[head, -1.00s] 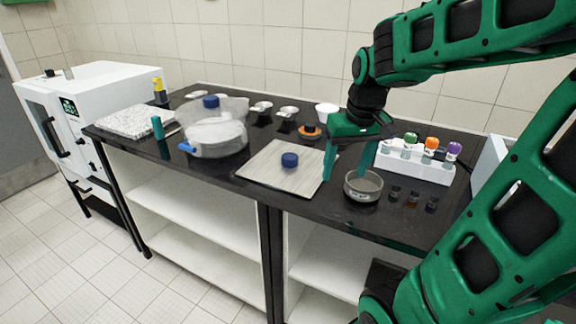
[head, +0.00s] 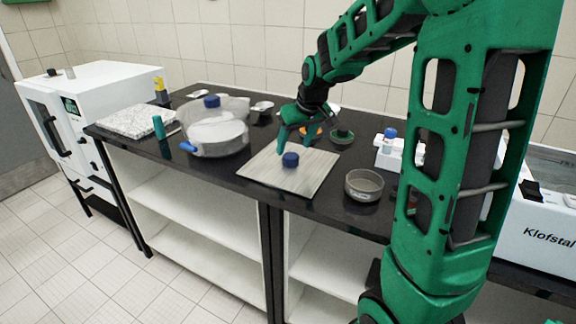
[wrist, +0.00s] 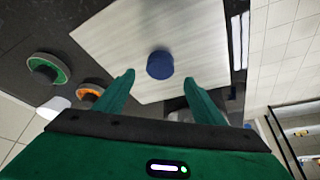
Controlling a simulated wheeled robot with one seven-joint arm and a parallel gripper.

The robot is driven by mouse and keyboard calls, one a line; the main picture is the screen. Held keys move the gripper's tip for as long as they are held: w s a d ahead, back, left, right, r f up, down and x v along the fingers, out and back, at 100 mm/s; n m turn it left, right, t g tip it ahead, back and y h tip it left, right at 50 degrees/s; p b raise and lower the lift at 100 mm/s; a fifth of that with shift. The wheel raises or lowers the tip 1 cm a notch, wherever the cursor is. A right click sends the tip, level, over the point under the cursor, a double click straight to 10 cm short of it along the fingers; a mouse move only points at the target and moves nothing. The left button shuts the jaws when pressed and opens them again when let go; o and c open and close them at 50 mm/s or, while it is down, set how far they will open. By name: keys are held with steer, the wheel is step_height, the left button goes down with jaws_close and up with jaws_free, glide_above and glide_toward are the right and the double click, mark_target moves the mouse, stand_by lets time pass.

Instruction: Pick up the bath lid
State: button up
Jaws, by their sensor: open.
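The bath lid appears to be the flat, pale, square plate (head: 262,172) with a round blue knob (head: 290,160), lying on the black counter. In the wrist view the plate (wrist: 205,35) fills the upper middle, and its knob (wrist: 160,65) shows just beyond and between my fingertips. My gripper (head: 297,142) is open and empty, pointing down above the plate's back part, close behind the knob. In the wrist view the fingers of my gripper (wrist: 159,80) are spread wider than the knob. I see no contact with it.
A clear domed vessel (head: 215,135) stands left of the plate. A round metal sieve (head: 364,184) stands to its right. Green-ringed (head: 341,135) and orange-ringed (wrist: 90,92) discs lie behind. A white machine marked Klofstal (head: 545,225) is at the right, partly behind my arm.

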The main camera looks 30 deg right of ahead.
mark_target(290, 155)
steer(key=x, duration=0.5)
steer(key=shift+s, duration=0.15)
steer(key=shift+c, duration=0.5)
steer(key=c, duration=1.4)
steer(key=shift+r, duration=0.1)
steer(key=shift+r, duration=0.1)
steer(key=shift+r, duration=0.3)
steer(key=r, duration=0.2)
steer(key=a+r, duration=0.1)
steer(key=r, duration=0.1)
steer(key=shift+s+a, duration=0.1)
steer(key=shift+s, duration=0.05)
steer(key=s+a+r, duration=0.3)
steer(key=a+r, duration=0.3)
steer(key=a, duration=0.4)
